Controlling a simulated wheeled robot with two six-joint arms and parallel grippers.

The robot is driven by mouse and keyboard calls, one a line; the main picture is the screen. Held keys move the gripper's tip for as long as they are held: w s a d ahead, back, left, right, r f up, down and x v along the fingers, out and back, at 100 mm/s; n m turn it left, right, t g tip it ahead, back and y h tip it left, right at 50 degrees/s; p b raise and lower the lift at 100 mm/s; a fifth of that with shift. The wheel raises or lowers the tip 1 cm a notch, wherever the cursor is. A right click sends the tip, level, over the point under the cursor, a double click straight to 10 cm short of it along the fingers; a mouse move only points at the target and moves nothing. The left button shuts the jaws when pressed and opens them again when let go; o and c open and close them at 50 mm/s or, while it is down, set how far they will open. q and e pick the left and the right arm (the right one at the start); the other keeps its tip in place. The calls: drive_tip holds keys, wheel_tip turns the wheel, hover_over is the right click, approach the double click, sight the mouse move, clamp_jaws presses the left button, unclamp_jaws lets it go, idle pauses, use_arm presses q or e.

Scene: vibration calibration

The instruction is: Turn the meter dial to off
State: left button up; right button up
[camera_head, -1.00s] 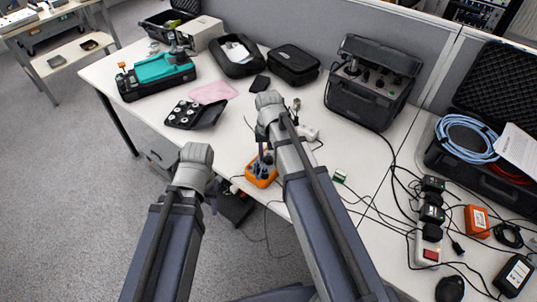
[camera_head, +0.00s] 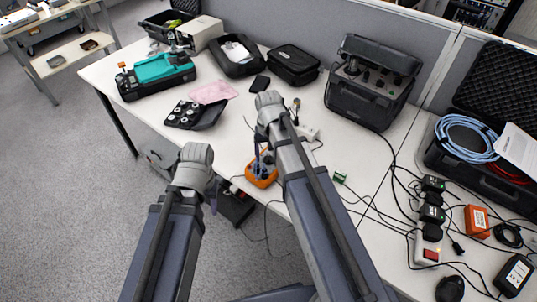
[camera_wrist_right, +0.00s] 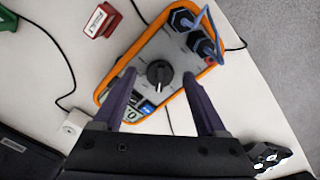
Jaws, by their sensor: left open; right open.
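The orange-cased meter (camera_head: 261,177) lies near the table's front edge, partly hidden by my right arm. In the right wrist view the meter (camera_wrist_right: 180,60) shows a grey face, a small screen, blue plugs at its far end and a black round dial (camera_wrist_right: 160,74). My right gripper (camera_wrist_right: 158,82) is open over the meter, one finger on each side of the dial. A gap shows between each finger and the dial; I cannot tell the height. My left gripper (camera_head: 211,199) is mostly hidden behind its own wrist, low beside the table's front edge.
Several cables and a power strip (camera_head: 428,250) lie on the right of the table (camera_head: 330,215). A large black case (camera_head: 370,85) stands behind. A black tray of round parts (camera_head: 195,113) lies to the left. A small green connector (camera_head: 340,176) is right of my right arm.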

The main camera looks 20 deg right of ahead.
sight(269, 157)
wheel_tip(269, 157, up, 8)
drive_tip(key=p, duration=0.7)
drive_tip(key=shift+p, duration=0.4)
drive_tip(key=shift+f, duration=0.1)
